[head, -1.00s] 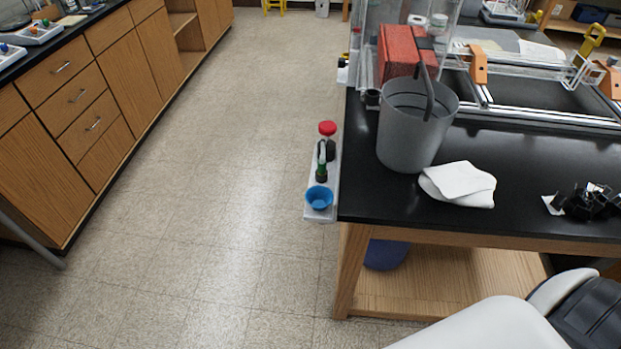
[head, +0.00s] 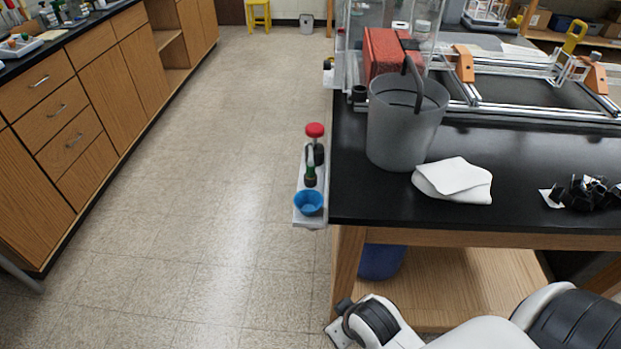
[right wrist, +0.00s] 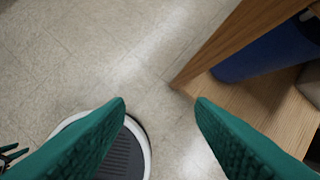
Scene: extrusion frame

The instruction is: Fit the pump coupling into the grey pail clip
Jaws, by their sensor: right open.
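The grey pail (head: 402,130) stands upright on the black bench top, near its left end. A dark curved piece (head: 414,82) hooks over its rim; I cannot tell whether this is the clip or the coupling. No part is clearly recognisable as the pump coupling. My right gripper (right wrist: 160,102) has green fingers spread apart with nothing between them. It is over the floor beside the bench leg, below the bench top. In the head view my right arm shows at the bottom right, but its fingers do not show. My left gripper is not in view.
A white side shelf (head: 300,214) on the bench's left edge holds a blue cup (head: 308,203) and a red-capped bottle (head: 315,131). A white cloth (head: 455,182) and black clips (head: 585,193) lie on the bench. A blue bin (right wrist: 265,48) stands beneath. The aisle floor is clear.

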